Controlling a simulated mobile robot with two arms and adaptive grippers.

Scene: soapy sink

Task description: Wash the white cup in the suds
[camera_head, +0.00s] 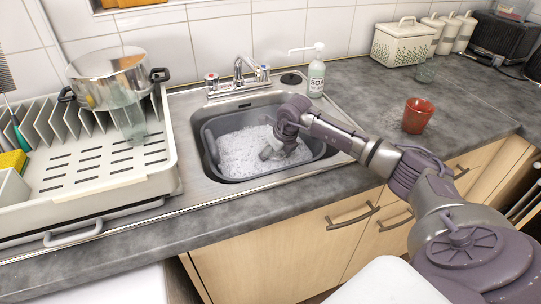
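The white suds (240,155) fill a grey basin (212,172) set in the steel sink. My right arm reaches in from the right, and its gripper (270,153) is down at the suds in the basin. The fingertips are partly hidden by foam, so I cannot tell whether they are open or shut, or whether they hold anything. I cannot make out the white cup; the foam or my gripper may hide it. My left gripper is out of view.
A dish rack (160,175) with a steel pot (108,75) and a glass (128,115) stands left of the sink. The faucet (240,70) and soap bottle (317,75) are behind.

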